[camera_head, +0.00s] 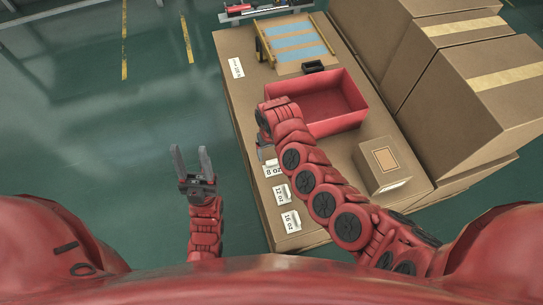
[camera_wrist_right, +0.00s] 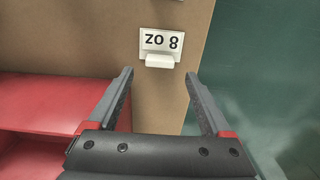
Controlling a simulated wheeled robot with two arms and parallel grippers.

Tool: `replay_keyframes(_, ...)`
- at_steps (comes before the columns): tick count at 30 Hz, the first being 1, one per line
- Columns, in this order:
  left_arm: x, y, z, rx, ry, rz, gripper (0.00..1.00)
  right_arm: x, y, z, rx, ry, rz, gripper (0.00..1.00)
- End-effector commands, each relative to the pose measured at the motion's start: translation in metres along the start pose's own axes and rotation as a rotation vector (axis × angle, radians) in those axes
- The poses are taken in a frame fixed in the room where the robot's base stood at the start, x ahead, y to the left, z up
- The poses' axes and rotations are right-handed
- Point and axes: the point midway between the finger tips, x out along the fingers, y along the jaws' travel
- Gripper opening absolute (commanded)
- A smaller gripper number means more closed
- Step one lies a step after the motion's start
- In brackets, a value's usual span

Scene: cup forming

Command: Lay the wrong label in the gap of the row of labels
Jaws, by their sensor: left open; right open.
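In the head view, white labels reading 8 oz (camera_head: 273,170), 12 oz (camera_head: 281,194) and 16 oz (camera_head: 290,221) stand in a row along the table's left edge. Another white label (camera_head: 236,67) lies farther back near the same edge, its print too small to read. My right gripper (camera_wrist_right: 159,76) is open and empty, with the 8 oz label (camera_wrist_right: 160,40) and its small white tab just beyond its fingertips. In the head view my right fingers are mostly hidden by the arm. My left gripper (camera_head: 189,160) is open and empty, left of the table over the floor.
A red bin (camera_head: 342,110) stands on the table (camera_head: 228,48) beside my right forearm; it also shows in the wrist view (camera_wrist_right: 45,100). A small carton (camera_head: 393,165) sits at right, and large boxes (camera_head: 450,75) stand behind. A blue-striped rack (camera_head: 292,42) and a black item (camera_head: 313,66) are at the back.

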Motion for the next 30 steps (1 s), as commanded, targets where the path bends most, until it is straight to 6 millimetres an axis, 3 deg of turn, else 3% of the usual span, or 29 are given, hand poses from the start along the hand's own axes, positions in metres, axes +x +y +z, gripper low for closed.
replay_keyframes(3,0.008,0.000,-0.001,0.000,0.000,0.000,0.50,-0.029,-0.001,-0.001,0.004,0.003,-0.004,0.83)
replay_keyframes(10,0.010,-0.001,-0.002,0.000,0.000,0.000,0.50,-0.061,0.001,0.000,0.002,0.001,0.000,0.83)
replay_keyframes(30,0.011,-0.001,-0.002,0.000,0.000,0.000,0.50,-0.067,0.001,0.000,0.002,0.000,-0.001,0.83)
